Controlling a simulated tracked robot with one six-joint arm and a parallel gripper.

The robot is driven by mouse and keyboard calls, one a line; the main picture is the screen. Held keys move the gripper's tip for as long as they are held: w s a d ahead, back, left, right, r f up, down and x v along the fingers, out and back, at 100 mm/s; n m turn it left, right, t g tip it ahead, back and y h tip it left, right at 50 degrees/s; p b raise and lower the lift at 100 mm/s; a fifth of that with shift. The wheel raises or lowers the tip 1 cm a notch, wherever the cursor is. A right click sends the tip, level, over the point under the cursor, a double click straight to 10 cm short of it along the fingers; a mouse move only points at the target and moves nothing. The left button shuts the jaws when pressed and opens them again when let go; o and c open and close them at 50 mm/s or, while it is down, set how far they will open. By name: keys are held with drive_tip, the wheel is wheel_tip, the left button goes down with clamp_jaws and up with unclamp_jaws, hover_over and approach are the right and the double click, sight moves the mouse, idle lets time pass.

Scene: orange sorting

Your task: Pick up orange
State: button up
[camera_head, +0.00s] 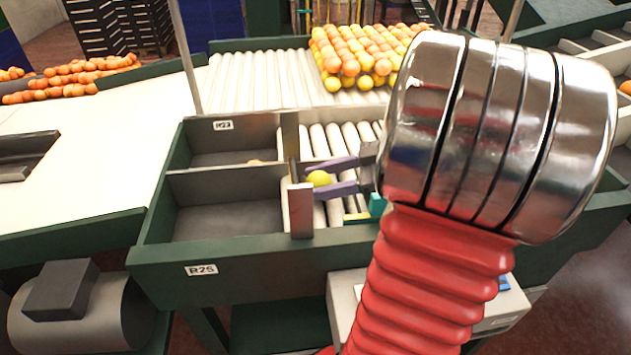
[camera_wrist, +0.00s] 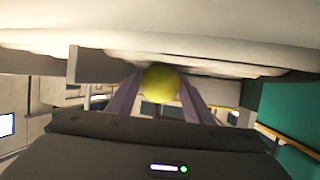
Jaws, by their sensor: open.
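A yellow-green orange (camera_head: 319,178) sits by the rollers, beside the end of the divider between the compartments. My gripper (camera_head: 328,178) reaches in from the right with its two purple fingers open, one on the far side and one on the near side of the fruit. In the wrist view the same orange (camera_wrist: 160,83) lies between the tips of my open gripper (camera_wrist: 158,90). Whether the fingers touch it I cannot tell. My red and metal arm hides the right part of the rollers.
Many oranges (camera_head: 360,50) are heaped on the rollers at the back. Compartments R23 (camera_head: 232,160) and R25 (camera_head: 228,222) lie left of my gripper, and a bit of orange fruit shows in R23.

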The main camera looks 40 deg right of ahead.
drive_tip(key=shift+c, duration=0.6)
drive_tip(key=c, duration=0.6)
drive_tip(key=shift+r, duration=0.2)
